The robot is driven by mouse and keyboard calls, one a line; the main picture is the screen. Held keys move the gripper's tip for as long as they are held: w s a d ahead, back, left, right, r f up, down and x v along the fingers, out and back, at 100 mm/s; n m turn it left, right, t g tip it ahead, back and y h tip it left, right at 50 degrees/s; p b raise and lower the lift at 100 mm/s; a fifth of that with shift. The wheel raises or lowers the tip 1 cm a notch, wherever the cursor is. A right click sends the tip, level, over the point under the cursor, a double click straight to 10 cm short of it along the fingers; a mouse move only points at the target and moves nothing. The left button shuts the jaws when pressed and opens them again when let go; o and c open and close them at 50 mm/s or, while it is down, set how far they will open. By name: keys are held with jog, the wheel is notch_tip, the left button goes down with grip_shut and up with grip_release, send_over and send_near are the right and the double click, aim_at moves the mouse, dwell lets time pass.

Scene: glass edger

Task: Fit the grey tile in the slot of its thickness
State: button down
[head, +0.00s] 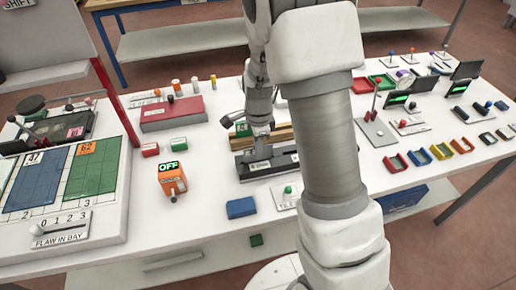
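My gripper (260,130) points down beside a wooden block (277,138) near the middle of the table. Whether its fingers are open, shut or holding something is too small to tell. A dark grey block with a label (262,165) lies just in front of the wooden block; its top is partly behind my arm. I cannot make out a separate grey tile or the slot widths. A small green piece (243,129) stands just left of the gripper.
An orange box marked OFF (172,180), a blue block (240,208) and a small lever plate (287,194) sit in front. A red case (172,113) lies behind left. Coloured trays (419,157) are at right. My arm hides the table's middle right.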

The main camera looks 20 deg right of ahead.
jog(key=shift+f+b, duration=0.3)
jog(key=shift+f, duration=0.1)
jog(key=c, duration=1)
grip_release()
jog(key=r, duration=0.5)
jog(key=r+p, duration=0.1)
jog(key=r, duration=1.1)
jog(key=shift+s+r+p, duration=0.25)
jog(key=shift+p, duration=0.05)
